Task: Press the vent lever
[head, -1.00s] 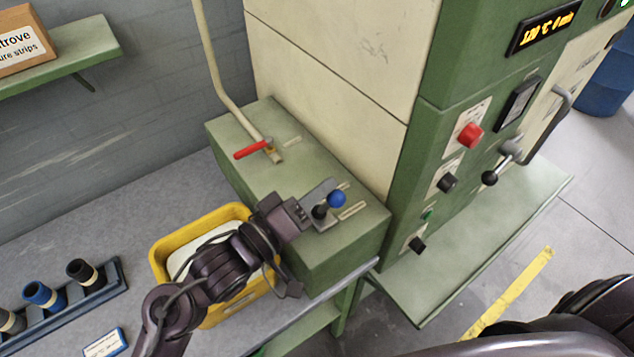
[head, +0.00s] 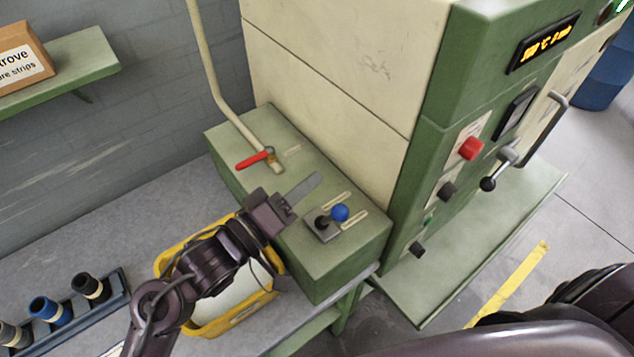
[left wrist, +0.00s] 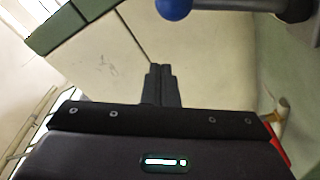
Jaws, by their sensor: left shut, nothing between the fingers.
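A blue-ball lever (head: 340,212) and a black-knob lever (head: 322,222) stand side by side on a green box (head: 345,262). Which one is the vent lever I cannot tell; the labels are unreadable. A red-handled valve lever (head: 253,160) sits at the pipe foot on the same box. My left gripper (head: 318,178) is shut and empty, over the box between the red handle and the ball levers, apart from them in the picture. In the left wrist view its fingers (left wrist: 161,68) are together, and a blue ball (left wrist: 173,8) shows at the top edge. My right gripper is out of view.
The tall green and cream machine (head: 330,70) stands behind the box, with a red button (head: 471,148) and handles on its front. A yellow bin (head: 215,325) stands on the bench below my left arm. A rack of dark and blue rollers (head: 72,310) is at left.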

